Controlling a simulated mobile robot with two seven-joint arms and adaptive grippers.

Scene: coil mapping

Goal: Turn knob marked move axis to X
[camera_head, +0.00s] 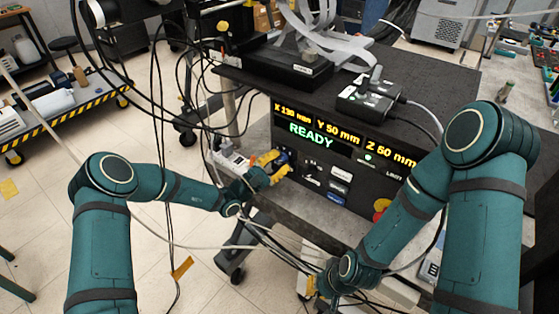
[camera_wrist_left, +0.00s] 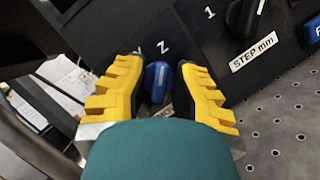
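The control panel (camera_head: 345,172) of the black box faces me and its display reads READY. A blue knob (camera_wrist_left: 158,82) sits on the panel in the left wrist view, with a letter Z just above it and another mark, partly hidden, to its left. A label below the knob is mostly covered. My left gripper (camera_wrist_left: 160,76) is open, with one yellow finger on each side of the knob; I cannot tell whether they touch it. In the head view the left gripper (camera_head: 273,168) is at the panel's left part. My right gripper (camera_head: 312,286) is low, partly hidden by its arm.
A black knob (camera_wrist_left: 245,18) with a STEP mm label is right of the blue knob. A blue button (camera_head: 336,199) and a red-yellow button (camera_head: 381,206) are farther right. A perforated metal surface (camera_wrist_left: 285,125) lies below the panel. Cables hang around both arms.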

